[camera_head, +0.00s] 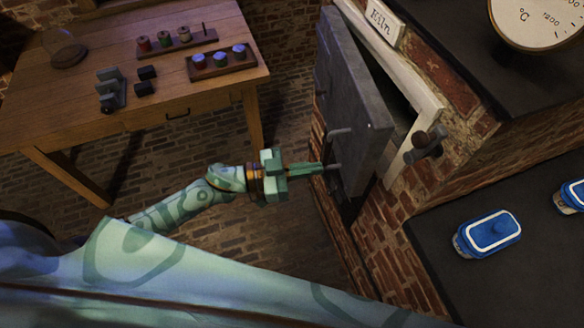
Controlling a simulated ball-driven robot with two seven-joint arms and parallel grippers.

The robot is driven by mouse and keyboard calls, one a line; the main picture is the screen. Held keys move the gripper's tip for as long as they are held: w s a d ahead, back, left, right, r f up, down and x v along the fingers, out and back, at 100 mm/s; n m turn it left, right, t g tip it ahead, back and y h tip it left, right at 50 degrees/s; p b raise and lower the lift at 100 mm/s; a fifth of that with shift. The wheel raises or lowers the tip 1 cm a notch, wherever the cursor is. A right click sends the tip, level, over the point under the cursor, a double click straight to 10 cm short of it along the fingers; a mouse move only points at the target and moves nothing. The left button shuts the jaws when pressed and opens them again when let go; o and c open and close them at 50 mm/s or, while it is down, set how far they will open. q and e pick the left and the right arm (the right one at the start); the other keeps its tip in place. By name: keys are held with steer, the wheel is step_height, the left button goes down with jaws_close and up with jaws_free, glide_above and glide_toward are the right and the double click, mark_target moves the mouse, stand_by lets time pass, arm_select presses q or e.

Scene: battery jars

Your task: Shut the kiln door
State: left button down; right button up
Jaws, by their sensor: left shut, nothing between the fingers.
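The kiln door (349,93) is a grey metal slab on the brick kiln. It stands ajar, with a dark gap between it and the pale frame (418,137). A bar handle (333,150) is on its outer face. My left gripper (321,168) is shut and empty, with its fingertips at the lower part of the handle. I cannot tell whether they touch it. A knob-like latch (428,140) sits on the frame at the right. My right gripper is not in view.
A wooden table (60,125) at the upper left holds small racks and dark blocks. A dark counter (540,235) at the right bears blue-lidded jars (491,232). A sign reading Kiln (382,22) and a round dial (540,18) are above. Brick floor (200,140) lies open between.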

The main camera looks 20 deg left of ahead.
mark_target(356, 164)
arm_select(q)
steer(key=x, duration=0.7)
steer(key=shift+d, duration=0.2)
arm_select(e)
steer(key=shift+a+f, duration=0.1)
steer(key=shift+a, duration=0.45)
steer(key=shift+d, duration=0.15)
arm_select(q)
steer(key=shift+w+d, duration=0.1)
steer(key=shift+d, duration=0.05)
steer(key=w+d+t, duration=0.1)
steer(key=d, duration=0.1)
steer(key=d+n+t+y, duration=0.1)
steer(key=d, duration=0.1)
steer(key=w+d+n, duration=0.1)
steer(key=d, duration=0.1)
steer(key=shift+w+d+t+y+p, duration=0.15)
steer(key=shift+w+t+y+p, duration=0.15)
steer(key=shift+w+t+p, duration=0.1)
steer(key=shift+d+r, duration=0.1)
steer(key=shift+d, duration=0.05)
steer(key=shift+r, duration=0.1)
steer(key=shift+t, duration=0.3)
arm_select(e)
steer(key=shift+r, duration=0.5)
arm_select(q)
steer(key=shift+r, duration=0.1)
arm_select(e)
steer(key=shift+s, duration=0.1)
